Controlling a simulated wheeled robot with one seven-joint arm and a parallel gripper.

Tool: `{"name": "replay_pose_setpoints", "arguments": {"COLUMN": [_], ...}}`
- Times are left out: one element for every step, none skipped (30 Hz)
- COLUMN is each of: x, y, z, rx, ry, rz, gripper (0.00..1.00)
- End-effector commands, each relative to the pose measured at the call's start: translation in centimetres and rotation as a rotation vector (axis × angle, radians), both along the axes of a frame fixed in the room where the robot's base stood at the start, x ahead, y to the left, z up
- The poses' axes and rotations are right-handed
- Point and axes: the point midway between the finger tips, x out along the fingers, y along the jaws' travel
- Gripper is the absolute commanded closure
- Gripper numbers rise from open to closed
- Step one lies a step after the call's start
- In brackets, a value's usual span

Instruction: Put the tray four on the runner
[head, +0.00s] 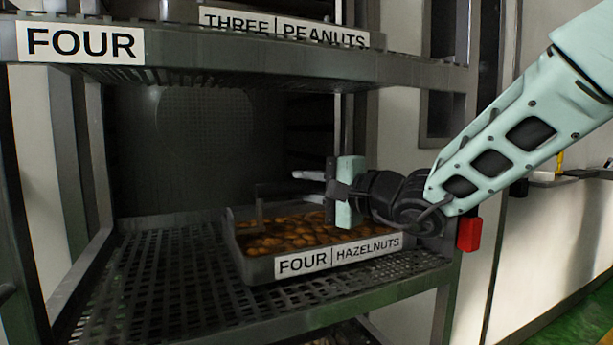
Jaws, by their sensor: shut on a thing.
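The tray four (262,268), a grey tray labelled "FOUR | HAZELNUTS", holds brown nuts. It rests on, or just above, the perforated lower shelf (165,275) of a dark metal rack; I cannot tell whether it touches. My gripper (328,188) reaches in from the right, over the tray, and is shut, seemingly on the tray's handle (270,187). I cannot make out a runner for certain; a sign reading "FOUR" (82,42) is on the upper shelf edge at top left.
Rack posts stand at left and right. A red block (469,234) is at the right post. The lower shelf is bare left of the tray.

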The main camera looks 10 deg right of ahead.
Motion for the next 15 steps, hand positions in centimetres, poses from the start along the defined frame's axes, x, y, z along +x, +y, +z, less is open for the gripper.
{"name": "replay_pose_setpoints", "arguments": {"x": [0.01, 0.01, 0.01, 0.00, 0.00, 0.00, 0.01, 0.01, 0.01, 0.01, 0.00, 0.00, 0.00, 0.00, 0.00], "y": [0.02, 0.02, 0.02, 0.03, 0.03, 0.03, 0.04, 0.04, 0.04, 0.04, 0.03, 0.03, 0.03, 0.03, 0.03], "z": [0.38, 0.38, 0.37, 0.34, 0.28, 0.19, 0.14, 0.10, 0.05, 0.02, -0.22, -0.18, -0.18, -0.18, -0.17], "rx": [0.003, 0.003, 0.003, 0.003, 0.003, 0.003, 0.003, 0.003, 0.003, 0.004, 0.000, 0.000, 0.000, 0.000, 0.000], "ry": [-0.006, -0.006, -0.006, -0.006, -0.006, -0.006, -0.006, -0.006, -0.006, -0.006, 0.000, 0.000, 0.000, 0.000, 0.000], "rz": [0.001, 0.001, 0.001, 0.001, 0.001, 0.001, 0.001, 0.001, 0.001, 0.001, 0.000, 0.000, 0.000, 0.000, 0.000], "gripper": [1.00, 1.00, 1.00, 1.00, 1.00, 1.00, 1.00, 1.00, 1.00, 1.00, 0.73, 0.62, 0.57, 0.57, 0.57]}}
